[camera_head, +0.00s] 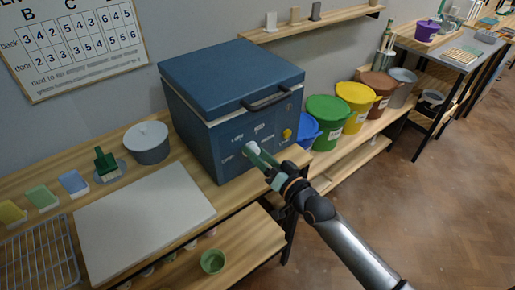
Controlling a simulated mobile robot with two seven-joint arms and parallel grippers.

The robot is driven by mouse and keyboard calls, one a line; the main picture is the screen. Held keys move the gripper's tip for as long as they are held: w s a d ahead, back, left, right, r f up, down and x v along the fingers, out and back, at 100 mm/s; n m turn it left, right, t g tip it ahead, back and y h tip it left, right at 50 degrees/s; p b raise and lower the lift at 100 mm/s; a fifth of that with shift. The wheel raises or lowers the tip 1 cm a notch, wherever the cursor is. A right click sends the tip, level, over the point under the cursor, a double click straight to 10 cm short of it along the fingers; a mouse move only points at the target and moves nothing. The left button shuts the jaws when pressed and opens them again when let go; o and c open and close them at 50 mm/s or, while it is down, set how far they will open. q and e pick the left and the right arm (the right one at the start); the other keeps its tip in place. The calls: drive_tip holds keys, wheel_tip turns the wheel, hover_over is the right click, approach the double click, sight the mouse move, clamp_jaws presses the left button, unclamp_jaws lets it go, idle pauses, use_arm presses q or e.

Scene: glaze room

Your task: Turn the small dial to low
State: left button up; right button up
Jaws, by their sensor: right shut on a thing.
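A blue kiln-like box (225,100) with a dark lid handle stands on the wooden bench. Its front panel carries small white lettering, too small to read surely, and a yellow knob (287,133) at the right. A small white dial (251,149) sits lower left on the panel. My right gripper (258,154) is at this dial, its fingers closed on it. The fingers partly cover the dial, so its setting cannot be told. My left gripper is not in view.
Blue, green (328,121), yellow (356,103) and brown buckets stand to the right. A green cup (213,261) is on the lower shelf. Open floor lies at right.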

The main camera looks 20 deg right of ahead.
drive_tip(key=shift+m+p, duration=0.5)
drive_tip(key=shift+m, duration=1.8)
drive_tip(key=o, duration=1.2)
drive_tip(key=shift+d, duration=0.1)
drive_tip(key=v, duration=1.2)
drive_tip(key=shift+s+b, duration=0.2)
drive_tip(key=shift+b, duration=0.25)
